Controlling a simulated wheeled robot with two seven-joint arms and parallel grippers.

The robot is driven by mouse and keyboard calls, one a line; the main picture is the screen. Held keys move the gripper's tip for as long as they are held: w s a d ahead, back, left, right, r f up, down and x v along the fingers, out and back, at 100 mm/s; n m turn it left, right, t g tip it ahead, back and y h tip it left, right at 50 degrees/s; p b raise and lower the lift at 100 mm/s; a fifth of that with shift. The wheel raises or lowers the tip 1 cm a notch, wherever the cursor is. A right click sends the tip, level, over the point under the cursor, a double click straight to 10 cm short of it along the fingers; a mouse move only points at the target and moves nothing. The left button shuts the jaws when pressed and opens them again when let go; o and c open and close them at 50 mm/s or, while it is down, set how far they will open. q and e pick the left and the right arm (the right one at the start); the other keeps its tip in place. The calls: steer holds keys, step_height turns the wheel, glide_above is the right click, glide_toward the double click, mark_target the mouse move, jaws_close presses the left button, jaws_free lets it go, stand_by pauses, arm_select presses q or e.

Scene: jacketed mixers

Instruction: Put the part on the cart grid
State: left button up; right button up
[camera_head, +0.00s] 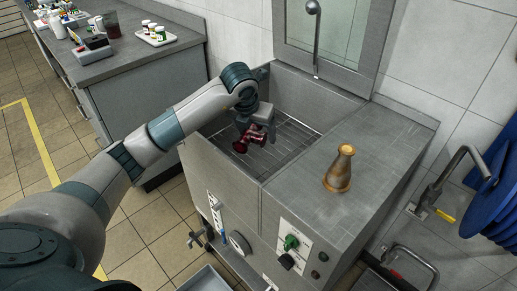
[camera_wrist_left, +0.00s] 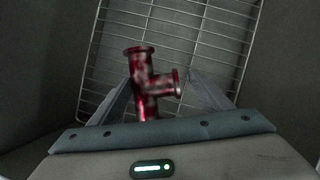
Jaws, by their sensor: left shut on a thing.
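The part is a glossy dark red tee-shaped pipe fitting (camera_head: 250,137) with pale blotches on it. My left gripper (camera_head: 255,128) is shut on it inside the grey basin, above the wire grid (camera_head: 296,139). In the left wrist view the fitting (camera_wrist_left: 148,80) sits between the two fingers (camera_wrist_left: 161,78), its side branch pointing right, with the grid (camera_wrist_left: 205,45) behind it. I cannot tell whether the fitting touches the grid. No cart is clearly identifiable. My right gripper is not in view.
A brass-coloured tapered fitting (camera_head: 339,168) stands on the counter right of the basin. The basin's walls (camera_head: 318,92) surround the gripper, and a spout (camera_head: 315,35) hangs behind. A bench (camera_head: 120,55) with jars and equipment is at the back left.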

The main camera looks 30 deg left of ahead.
mark_target(255, 136)
arm_select(q)
step_height(255, 136, down, 3)
steer(key=shift+f, duration=0.2)
steer(key=shift+f+p, duration=0.5)
steer(key=shift+f, duration=1.4)
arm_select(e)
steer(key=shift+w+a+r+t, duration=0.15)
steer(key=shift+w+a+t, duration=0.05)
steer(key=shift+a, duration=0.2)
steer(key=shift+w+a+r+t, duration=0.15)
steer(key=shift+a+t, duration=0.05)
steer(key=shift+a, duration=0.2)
arm_select(q)
steer(key=shift+f, duration=0.1)
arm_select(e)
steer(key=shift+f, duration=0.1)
